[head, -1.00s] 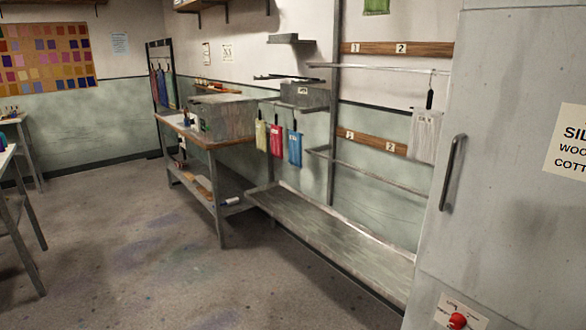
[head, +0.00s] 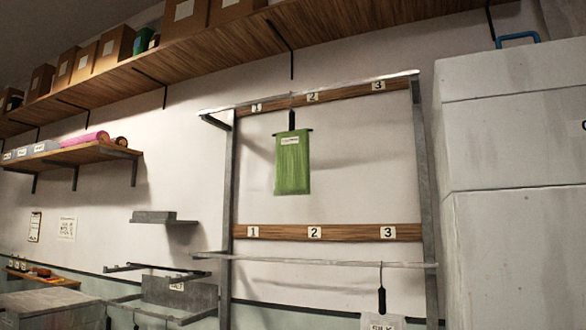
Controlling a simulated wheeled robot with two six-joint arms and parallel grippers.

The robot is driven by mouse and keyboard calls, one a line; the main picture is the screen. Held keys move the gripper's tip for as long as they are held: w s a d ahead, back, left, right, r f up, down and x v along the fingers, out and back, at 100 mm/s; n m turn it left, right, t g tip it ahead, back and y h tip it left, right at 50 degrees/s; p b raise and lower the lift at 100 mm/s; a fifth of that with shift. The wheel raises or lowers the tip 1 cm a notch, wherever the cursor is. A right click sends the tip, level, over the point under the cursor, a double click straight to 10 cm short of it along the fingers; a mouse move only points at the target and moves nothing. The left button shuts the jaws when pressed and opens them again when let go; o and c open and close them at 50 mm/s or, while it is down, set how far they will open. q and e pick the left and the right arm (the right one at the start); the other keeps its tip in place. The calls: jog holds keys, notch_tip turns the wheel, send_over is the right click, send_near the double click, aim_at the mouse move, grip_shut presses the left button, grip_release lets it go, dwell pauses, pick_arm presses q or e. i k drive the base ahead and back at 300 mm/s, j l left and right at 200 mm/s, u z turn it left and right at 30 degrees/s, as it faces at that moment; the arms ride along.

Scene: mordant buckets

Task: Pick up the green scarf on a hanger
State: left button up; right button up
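The green scarf (head: 292,165) hangs from a dark hanger (head: 292,122) on the upper rail of a metal rack, near the label 2. A small white tag is on its upper part. It hangs upright, clear of the wall board below it. Neither of my grippers shows in the head view.
The rack's lower rail (head: 320,262) carries a white cloth (head: 383,321) on a hanger, cut off by the bottom edge. A tall grey cabinet (head: 510,150) stands close on the right. A long wooden shelf (head: 230,50) with boxes runs above. Small wall shelves (head: 160,218) are at the left.

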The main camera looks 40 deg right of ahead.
aim_at(292, 156)
jog(key=i+j+z, duration=0.1)
jog(key=i+z, duration=0.35)
jog(key=i+j+z, duration=0.15)
jog(key=z, duration=0.3)
jog(key=i+j+z, duration=0.3)
jog(key=z, duration=0.2)
jog(key=i+j+z, duration=0.2)
jog(key=j+z, duration=0.25)
